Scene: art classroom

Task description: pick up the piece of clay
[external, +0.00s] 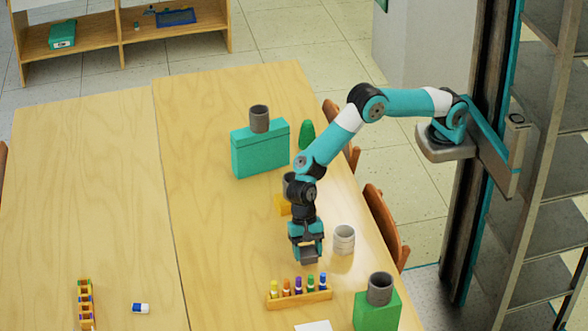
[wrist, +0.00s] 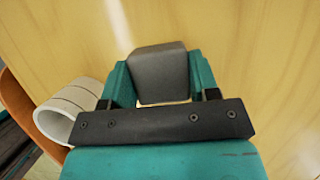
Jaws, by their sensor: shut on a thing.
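The piece of clay is a dark grey block (wrist: 158,73) between the two teal fingers in the wrist view. My gripper (external: 308,255) points down over the wooden table and is shut on the clay. In the external view the clay (external: 309,254) shows as a dark grey shape at the fingertips. The clay's underside is hidden, and I cannot tell whether it touches the table.
A white ribbed cup (external: 344,240) stands close to the right of my gripper. A wooden rack of markers (external: 300,297) lies in front. A green block (external: 377,313) bears a grey cup (external: 380,288). A teal box (external: 260,152) stands behind. The table's left half is mostly clear.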

